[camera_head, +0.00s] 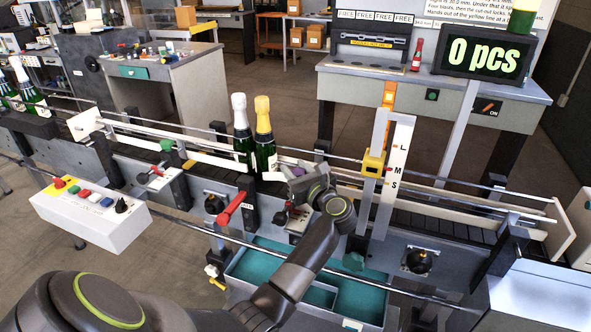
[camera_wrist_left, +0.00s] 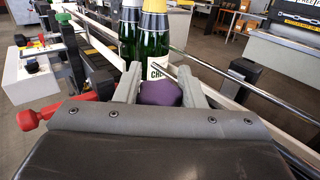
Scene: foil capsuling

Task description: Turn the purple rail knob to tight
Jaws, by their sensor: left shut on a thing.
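The purple rail knob (camera_wrist_left: 160,93) sits between the two fingers of my left gripper (camera_wrist_left: 161,84) in the left wrist view, and the fingers are shut on it. In the head view my left gripper (camera_head: 292,178) is at the conveyor's near guide rail, just right of two bottles. Only a small bit of the knob (camera_head: 297,171) shows there, the rest being hidden by the gripper. I cannot read the knob's turn angle or any tight mark. My right gripper is not in view.
A gold-topped bottle (camera_head: 264,138) and a silver-topped bottle (camera_head: 241,132) stand on the conveyor close to my gripper. A red lever (camera_head: 230,208) is to its left. An L-M-S scale post (camera_head: 397,165) stands to its right. Teal trays (camera_head: 262,262) lie below.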

